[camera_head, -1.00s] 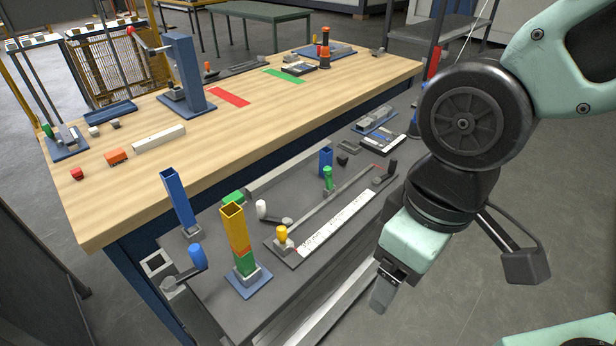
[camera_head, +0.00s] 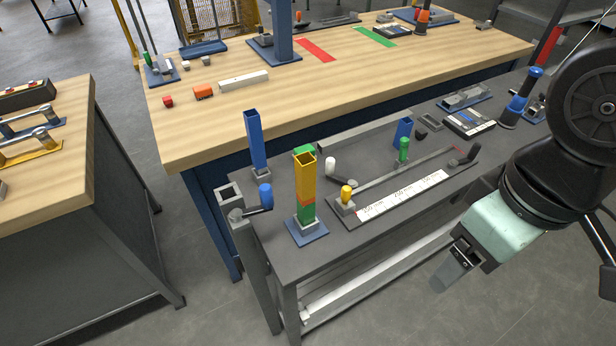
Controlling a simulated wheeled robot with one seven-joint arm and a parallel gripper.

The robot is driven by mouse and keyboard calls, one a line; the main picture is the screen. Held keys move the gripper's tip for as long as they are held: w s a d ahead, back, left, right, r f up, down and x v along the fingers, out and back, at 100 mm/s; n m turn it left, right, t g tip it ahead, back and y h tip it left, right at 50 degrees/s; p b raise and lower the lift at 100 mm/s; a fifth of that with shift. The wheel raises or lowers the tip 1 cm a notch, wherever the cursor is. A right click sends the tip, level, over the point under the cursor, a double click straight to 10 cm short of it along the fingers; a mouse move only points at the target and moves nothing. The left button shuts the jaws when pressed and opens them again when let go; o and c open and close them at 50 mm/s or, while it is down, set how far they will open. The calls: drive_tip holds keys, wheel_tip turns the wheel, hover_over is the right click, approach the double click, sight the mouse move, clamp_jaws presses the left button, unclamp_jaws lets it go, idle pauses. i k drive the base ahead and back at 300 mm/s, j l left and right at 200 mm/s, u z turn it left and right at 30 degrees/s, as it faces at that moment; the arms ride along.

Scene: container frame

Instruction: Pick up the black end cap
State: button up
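My gripper (camera_head: 452,272) hangs at the right, in front of the bench's near edge, pointing down and left. It is well apart from the black piece. Its fingers show side-on, so I cannot tell whether they are open or shut. Nothing is visible in them.
A yellow-green tower (camera_head: 305,185), a blue tube (camera_head: 256,145) and a ruler fixture (camera_head: 400,200) with knobs and a black-handled lever stand on the grey bench. A wooden table (camera_head: 350,85) stands behind. Another wooden bench (camera_head: 60,190) is at left. Floor is open in front.

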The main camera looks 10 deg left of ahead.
sight(421, 133)
drive_tip(key=i+l, duration=0.15)
drive_tip(key=i, duration=0.3)
drive_tip(key=i+l+u, duration=0.15)
drive_tip(key=i, duration=0.3)
drive_tip(key=i+l, duration=0.15)
drive_tip(key=i, duration=0.3)
drive_tip(key=j+u, duration=0.05)
